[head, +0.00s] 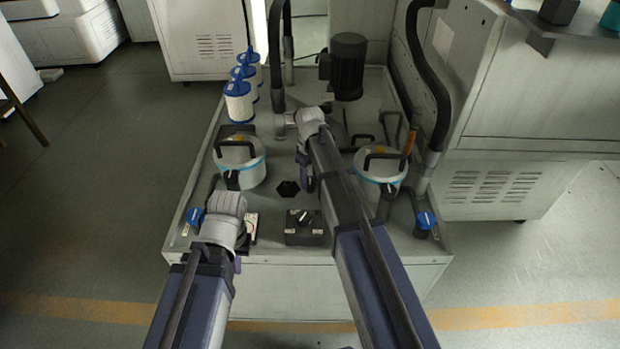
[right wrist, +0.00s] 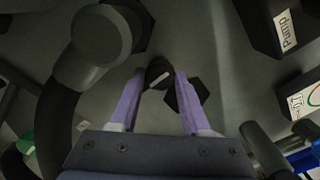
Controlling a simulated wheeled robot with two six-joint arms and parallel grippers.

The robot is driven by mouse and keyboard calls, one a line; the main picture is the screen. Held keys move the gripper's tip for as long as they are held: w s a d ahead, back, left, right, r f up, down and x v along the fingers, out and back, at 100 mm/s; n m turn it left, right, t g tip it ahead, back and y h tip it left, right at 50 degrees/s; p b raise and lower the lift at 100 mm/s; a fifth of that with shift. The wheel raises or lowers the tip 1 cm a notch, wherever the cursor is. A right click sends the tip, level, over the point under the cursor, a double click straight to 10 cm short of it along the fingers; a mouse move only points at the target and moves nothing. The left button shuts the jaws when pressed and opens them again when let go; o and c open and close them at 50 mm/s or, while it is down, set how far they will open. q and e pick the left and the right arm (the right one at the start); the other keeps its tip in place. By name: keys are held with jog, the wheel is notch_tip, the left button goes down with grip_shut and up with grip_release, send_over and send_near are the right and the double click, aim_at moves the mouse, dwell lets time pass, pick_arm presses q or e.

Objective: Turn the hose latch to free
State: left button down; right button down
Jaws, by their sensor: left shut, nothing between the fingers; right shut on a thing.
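In the right wrist view, my right gripper (right wrist: 160,76) has its two purple fingers closed on a small dark piece with a white mark, which looks like the hose latch (right wrist: 160,70). A dark hose elbow (right wrist: 100,38) is beside it at upper left. In the head view, my right gripper (head: 305,182) is low over the middle of the tank top, mostly hidden by my own arm, which also hides the latch. My left gripper (head: 239,263) is shut and empty at the tank's front edge, partly hidden behind its wrist.
Two lidded canisters (head: 238,172) (head: 381,186) with black handles flank the right gripper. A black switch box (head: 304,227) sits at the front. Blue-capped filters (head: 239,105) stand back left, a black motor (head: 348,66) at the back. Blue-handled valves (head: 194,216) (head: 425,219) are at the front corners.

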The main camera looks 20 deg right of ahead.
aim_at(310, 181)
dwell(0.4)
jog(key=shift+c, duration=1.8)
grip_release()
jog(key=shift+r, duration=0.1)
notch_tip(310, 181, up, 8)
jog(key=p, duration=0.8)
jog(key=shift+f, duration=0.2)
jog(key=s+a+r+p, duration=0.3)
jog(key=s+a, duration=0.1)
jog(key=s, duration=0.4)
jog(key=s+a+r+m+p, duration=0.1)
jog(key=s+a+r+p, duration=0.2)
jog(key=s, duration=0.5)
jog(key=s+a+r+m+h+p, duration=0.1)
jog(key=s+a+r+p, duration=0.3)
jog(key=s+a, duration=0.2)
jog(key=shift+s+a+r, duration=0.2)
jog(key=shift+s+a, duration=0.05)
jog(key=shift+s, duration=0.85)
